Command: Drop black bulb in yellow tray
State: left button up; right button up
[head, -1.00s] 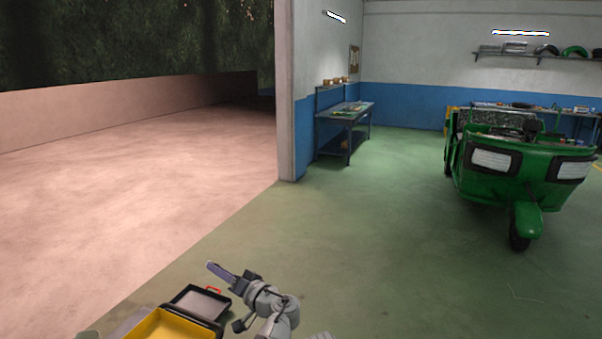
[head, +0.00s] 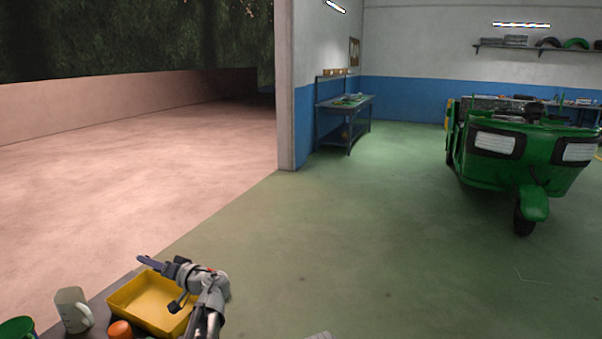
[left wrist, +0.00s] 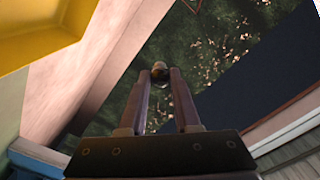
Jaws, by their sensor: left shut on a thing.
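The yellow tray (head: 122,291) sits on a dark table at the lower left of the head view. Its yellow rim also shows at the upper left of the left wrist view (left wrist: 40,50). My left gripper (head: 146,260) is above the tray's far side in the head view, pointing left. In the left wrist view, its fingers (left wrist: 160,88) are shut on a small rounded dark bulb (left wrist: 159,70) with a brownish patch, held at the fingertips. The bulb is too small to make out in the head view.
A pale mug (head: 73,311), an orange item (head: 120,330) and a green container (head: 17,328) stand near the tray. A green rickshaw (head: 515,158) and a workbench (head: 345,106) are farther off. The floor between is clear.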

pick_arm(q)
jog(key=shift+f, duration=0.1)
notch_tip(320, 180, down, 6)
jog(key=b, duration=0.6)
jog(key=o, duration=1)
jog(key=v, duration=0.8)
